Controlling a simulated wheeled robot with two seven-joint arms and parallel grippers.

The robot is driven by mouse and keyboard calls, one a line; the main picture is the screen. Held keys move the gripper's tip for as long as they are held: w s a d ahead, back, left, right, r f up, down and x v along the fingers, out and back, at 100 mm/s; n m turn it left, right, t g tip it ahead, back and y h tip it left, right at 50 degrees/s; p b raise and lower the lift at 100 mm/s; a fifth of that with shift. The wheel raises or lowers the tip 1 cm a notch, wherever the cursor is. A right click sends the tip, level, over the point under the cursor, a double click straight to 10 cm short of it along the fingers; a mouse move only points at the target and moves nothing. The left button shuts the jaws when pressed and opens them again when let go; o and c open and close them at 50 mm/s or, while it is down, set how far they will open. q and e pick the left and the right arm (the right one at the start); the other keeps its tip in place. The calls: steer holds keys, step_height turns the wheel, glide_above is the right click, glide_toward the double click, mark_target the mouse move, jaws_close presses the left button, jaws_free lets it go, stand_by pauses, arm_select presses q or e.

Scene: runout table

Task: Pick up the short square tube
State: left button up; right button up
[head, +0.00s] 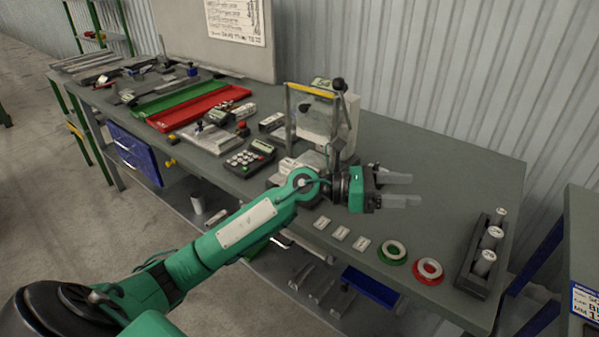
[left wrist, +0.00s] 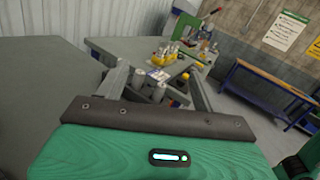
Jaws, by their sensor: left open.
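My left gripper (head: 415,190) is above the right half of the grey runout table (head: 455,160). Its two grey fingers are apart, with nothing between them. In the left wrist view the open fingers (left wrist: 157,68) point across the tabletop. Several short grey metal pieces (head: 322,286) lie on the shelf below the table's front edge, well below the gripper. They may be tubes, but I cannot tell which, if any, is the short square tube. Longer grey bars (head: 82,62) lie at the far left end of the table. My right gripper is not seen.
A green tape ring (head: 383,254) and a red one (head: 419,270) lie near the front edge. A dark rack (head: 468,270) with several pale cylinders stands at the right end. A gauge stand (head: 290,115), a calculator (head: 250,158) and a red tray (head: 215,100) are left of the gripper.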

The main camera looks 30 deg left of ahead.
arm_select(q)
steer(key=w+a+f+m+g+y, duration=0.3)
steer(key=a+m+y, duration=0.1)
steer(key=m+g+y, duration=0.2)
steer(key=y, duration=1.1)
glide_toward(298, 167)
steer(key=p+x, duration=0.1)
steer(key=x, duration=0.3)
steer(key=shift+d+f, duration=0.2)
steer(key=p+x, duration=0.2)
steer(key=x, duration=0.2)
steer(key=shift+w+a+f, duration=0.1)
steer(key=shift+w, duration=0.1)
steer(key=shift+w+f, duration=0.15)
steer(key=shift+f, duration=0.3)
jaws_close()
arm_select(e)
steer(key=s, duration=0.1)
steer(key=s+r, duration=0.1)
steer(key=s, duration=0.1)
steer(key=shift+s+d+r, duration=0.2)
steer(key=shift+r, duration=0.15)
